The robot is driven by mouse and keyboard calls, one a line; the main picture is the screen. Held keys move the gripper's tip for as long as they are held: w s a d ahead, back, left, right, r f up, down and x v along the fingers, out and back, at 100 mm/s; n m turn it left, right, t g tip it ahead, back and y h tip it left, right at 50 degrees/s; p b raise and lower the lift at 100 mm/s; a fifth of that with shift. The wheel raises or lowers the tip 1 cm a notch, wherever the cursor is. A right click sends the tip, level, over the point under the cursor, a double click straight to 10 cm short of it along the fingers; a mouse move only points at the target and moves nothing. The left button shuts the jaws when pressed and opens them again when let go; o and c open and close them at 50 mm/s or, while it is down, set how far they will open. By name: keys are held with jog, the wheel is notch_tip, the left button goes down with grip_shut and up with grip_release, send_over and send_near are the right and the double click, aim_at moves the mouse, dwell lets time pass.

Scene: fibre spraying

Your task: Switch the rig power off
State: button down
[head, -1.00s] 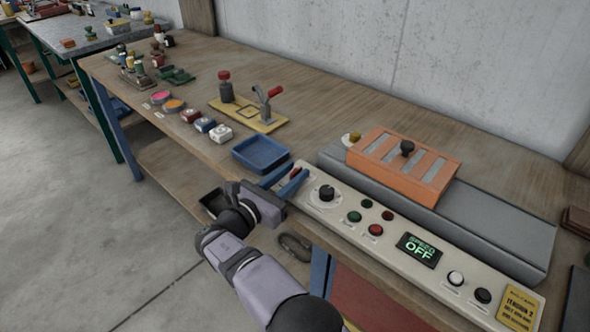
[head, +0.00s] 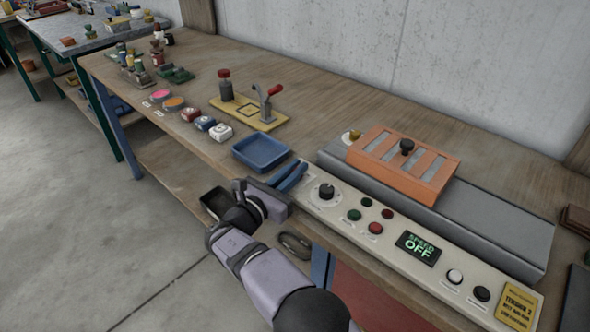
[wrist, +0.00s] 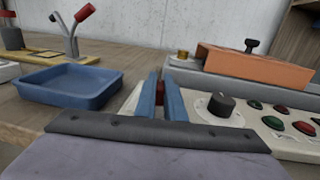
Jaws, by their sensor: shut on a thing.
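The cream control panel (head: 385,245) runs along the bench's front edge. Its display (head: 418,248) reads "SPEED OFF" in green. My gripper (head: 294,174) is at the panel's left end, with its blue fingers close together. In the wrist view a small red switch part (wrist: 160,88) shows between the fingers (wrist: 163,98), and they are shut on it. In the head view the fingers hide this red part. I cannot tell its position. A black dial knob (head: 326,191) stands just right of the fingers.
A blue tray (head: 262,152) lies close left of my gripper. Green and red buttons (head: 375,228) sit right of the dial. Behind the panel an orange slotted block (head: 403,165) rests on a grey base (head: 490,225). A yellow-based lever press (head: 250,112) stands further left.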

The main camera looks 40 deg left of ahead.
jog(key=shift+r+n+y, duration=0.2)
jog(key=shift+n+y, duration=0.2)
jog(key=shift+y, duration=0.2)
jog(key=shift+d+n+g+y+b, duration=0.1)
jog(key=shift+n+g+y+b, duration=0.35)
jog(key=shift+n+y, duration=0.55)
jog(key=shift+f+y, duration=0.1)
jog(key=shift+y, duration=0.3)
jog(key=c, duration=1.8)
grip_release()
jog(key=shift+c, duration=0.2)
jog(key=shift+b+v, duration=0.7)
jog(key=shift+v, duration=2.95)
